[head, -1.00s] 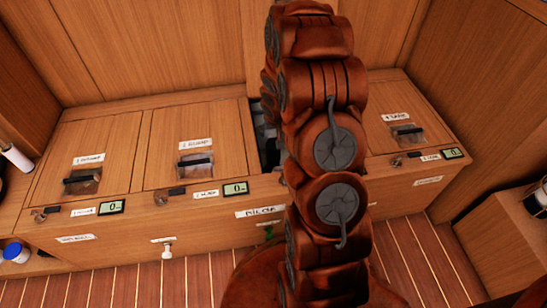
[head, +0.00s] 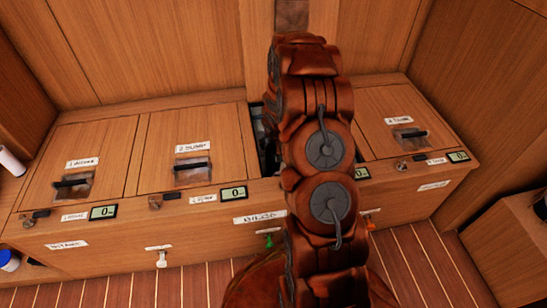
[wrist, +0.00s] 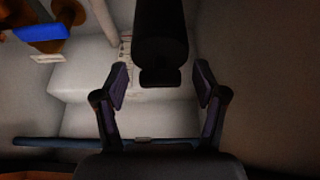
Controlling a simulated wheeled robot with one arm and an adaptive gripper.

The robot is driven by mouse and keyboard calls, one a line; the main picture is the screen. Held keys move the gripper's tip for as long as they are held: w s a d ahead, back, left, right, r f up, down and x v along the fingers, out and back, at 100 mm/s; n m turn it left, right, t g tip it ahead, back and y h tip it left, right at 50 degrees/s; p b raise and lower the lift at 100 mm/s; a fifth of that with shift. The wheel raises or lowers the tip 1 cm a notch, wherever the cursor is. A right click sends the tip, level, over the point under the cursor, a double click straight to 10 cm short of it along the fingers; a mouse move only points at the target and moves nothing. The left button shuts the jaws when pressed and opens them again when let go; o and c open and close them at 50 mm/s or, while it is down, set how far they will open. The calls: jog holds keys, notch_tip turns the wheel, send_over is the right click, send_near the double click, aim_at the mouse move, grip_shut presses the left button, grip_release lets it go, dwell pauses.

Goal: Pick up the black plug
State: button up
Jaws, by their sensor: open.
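A black object (wrist: 160,45) that looks like the black plug shows at the top middle of the wrist view, with a thick body and a narrower, rounded lower end. My gripper (wrist: 161,84) is open, one finger on either side below and around that lower end. I cannot tell whether a finger touches it. In the head view my arm reaches down into an open compartment (head: 262,135) of the wooden bench, and it hides my gripper and the plug there.
A pale block or ledge (wrist: 75,82) lies under the plug in the wrist view. A blue item (wrist: 41,32) is at upper left, and a dark bar (wrist: 50,142) crosses below. Closed lids with black handles (head: 192,167) flank the open compartment.

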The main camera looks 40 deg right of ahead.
jog(key=shift+c, duration=0.3)
grip_shut()
dwell(0.4)
